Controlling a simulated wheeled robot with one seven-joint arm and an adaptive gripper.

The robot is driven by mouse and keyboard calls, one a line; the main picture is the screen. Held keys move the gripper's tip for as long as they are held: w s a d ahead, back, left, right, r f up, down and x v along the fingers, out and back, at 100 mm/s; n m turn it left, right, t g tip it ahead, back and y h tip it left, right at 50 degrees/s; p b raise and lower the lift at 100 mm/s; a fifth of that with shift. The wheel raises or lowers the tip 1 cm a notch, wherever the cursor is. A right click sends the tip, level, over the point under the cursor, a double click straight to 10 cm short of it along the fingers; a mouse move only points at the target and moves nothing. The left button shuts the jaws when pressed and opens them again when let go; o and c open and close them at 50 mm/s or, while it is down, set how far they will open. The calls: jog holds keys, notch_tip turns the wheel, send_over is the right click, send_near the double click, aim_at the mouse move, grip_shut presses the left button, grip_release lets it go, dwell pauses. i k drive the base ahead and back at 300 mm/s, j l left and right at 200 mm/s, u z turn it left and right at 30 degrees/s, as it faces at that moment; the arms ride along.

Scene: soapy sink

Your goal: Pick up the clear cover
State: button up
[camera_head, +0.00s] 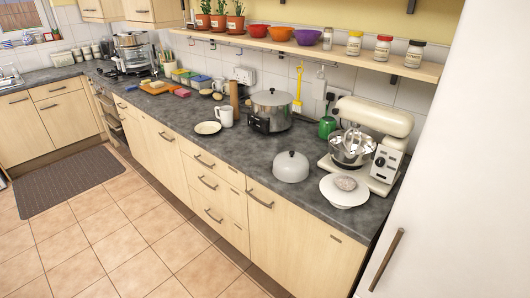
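A dome-shaped cover (291,168) with a small knob on top sits on the dark grey countertop, right of the picture's centre. It looks pale grey and rather opaque, and I cannot tell whether it is the clear cover. No plainly clear cover shows elsewhere. A white plate or stand (343,195) with a round, pale loaf-like item (345,183) on it stands just right of the dome, close to the counter's front edge. My gripper is not in view.
A cream stand mixer (372,120) stands behind the plate. A large steel pot (271,106) is behind the dome. A white mug (225,117) and a small plate (207,128) lie to the left. A shelf (320,48) overhangs the back. The tiled floor (130,235) in front is clear.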

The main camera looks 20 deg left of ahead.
aim_at(289, 167)
jog(key=i+j, duration=0.15)
jog(key=j, duration=0.25)
jog(key=i+j, duration=0.15)
jog(key=j, duration=0.3)
jog(key=i+j, duration=0.15)
jog(key=j, duration=0.25)
jog(key=i+j+z, duration=0.1)
jog(key=j, duration=0.3)
jog(key=i+j, duration=0.15)
jog(key=j, duration=0.3)
jog(key=i+j, duration=0.15)
jog(key=j, duration=0.25)
jog(key=i+j, duration=0.25)
jog(key=i+j+z, duration=0.1)
jog(key=i+j, duration=0.15)
jog(key=i, duration=0.25)
